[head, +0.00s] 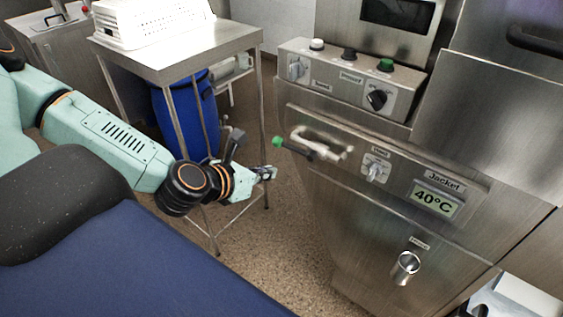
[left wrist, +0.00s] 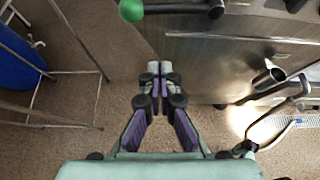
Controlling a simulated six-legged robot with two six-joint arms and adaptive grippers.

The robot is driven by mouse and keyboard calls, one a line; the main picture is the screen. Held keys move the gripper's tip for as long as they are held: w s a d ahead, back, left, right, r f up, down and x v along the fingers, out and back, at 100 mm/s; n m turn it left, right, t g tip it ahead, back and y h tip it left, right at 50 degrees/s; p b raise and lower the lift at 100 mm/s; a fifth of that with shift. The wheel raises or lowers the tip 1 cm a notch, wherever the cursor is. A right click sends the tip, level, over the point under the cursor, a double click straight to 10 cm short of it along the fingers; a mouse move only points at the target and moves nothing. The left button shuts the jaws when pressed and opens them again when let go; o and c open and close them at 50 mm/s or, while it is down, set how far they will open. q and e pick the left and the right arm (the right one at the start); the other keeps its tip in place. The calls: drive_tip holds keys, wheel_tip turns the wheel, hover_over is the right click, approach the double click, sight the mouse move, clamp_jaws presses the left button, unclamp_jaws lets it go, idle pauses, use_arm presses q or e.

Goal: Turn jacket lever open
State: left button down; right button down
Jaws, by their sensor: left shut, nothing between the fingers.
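A dark lever with a green ball end (head: 277,141) sticks out to the left from the metal pipe fitting on the front of the steel machine. The green ball (left wrist: 131,10) also shows at the top edge of the left wrist view, with its dark rod running right. My left gripper (head: 271,172) is just below the ball in the head view, apart from it. In the left wrist view its fingers (left wrist: 160,72) are together with nothing between them. A display reading 40°C (head: 433,202) sits under the Jacket label. My right gripper is not in view.
A rotary knob (head: 374,171) sits right of the lever, and a steel spout (head: 405,267) is below. A control panel (head: 345,80) with knobs is above. A steel table (head: 180,58) with a white basket and a blue barrel (head: 160,118) stand left. Open floor lies between.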

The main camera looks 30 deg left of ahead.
sight(293, 149)
use_arm(q)
drive_tip(key=w+r+b, duration=0.1)
drive_tip(key=w+b, duration=0.1)
drive_tip(key=w, duration=0.4)
drive_tip(key=shift+d+b, duration=0.2)
drive_tip(key=shift+b, duration=0.1)
idle(0.3)
drive_tip(key=shift+s, duration=0.1)
